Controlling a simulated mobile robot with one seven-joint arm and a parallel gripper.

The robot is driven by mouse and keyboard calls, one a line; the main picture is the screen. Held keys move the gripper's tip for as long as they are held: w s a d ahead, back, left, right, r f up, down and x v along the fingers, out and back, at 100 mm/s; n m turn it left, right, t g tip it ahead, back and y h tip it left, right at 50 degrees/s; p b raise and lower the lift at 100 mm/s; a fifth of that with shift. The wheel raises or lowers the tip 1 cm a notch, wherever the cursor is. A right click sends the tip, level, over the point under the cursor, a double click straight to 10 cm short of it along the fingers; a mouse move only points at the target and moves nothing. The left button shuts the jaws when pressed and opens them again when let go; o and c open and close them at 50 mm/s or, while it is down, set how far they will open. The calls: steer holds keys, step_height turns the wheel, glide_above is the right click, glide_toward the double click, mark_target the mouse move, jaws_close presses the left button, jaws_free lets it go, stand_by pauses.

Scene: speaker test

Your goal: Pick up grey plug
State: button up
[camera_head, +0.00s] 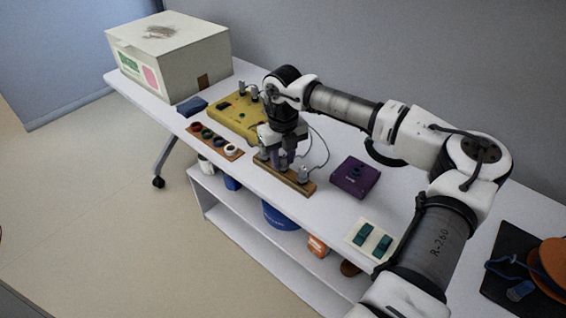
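A grey plug (303,174) stands upright near the right end of a brown wooden strip (294,183) on the white table. A thin cable rises from it in an arc. Other grey plugs (241,87) stand at the far side of a yellow box (234,118). My gripper (281,164) points down over the left and middle part of the wooden strip, to the left of the grey plug and apart from it. Something greyish-purple shows at its fingers, too small to tell if it is a held thing. The finger opening is unclear.
A purple box (355,177) stands right of the strip. A large white carton (170,58) stands at the far left end. A pale panel with teal switches (371,241) lies nearer. A shelf below holds a blue bin (280,216).

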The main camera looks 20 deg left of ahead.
steer(key=c, duration=0.4)
steer(key=shift+r, duration=0.1)
steer(key=shift+c, duration=0.2)
step_height(320, 180, up, 20)
steer(key=b, duration=0.1)
steer(key=shift+b, duration=0.3)
step_height(320, 180, up, 4)
steer(key=p, duration=0.4)
glide_above(283, 156)
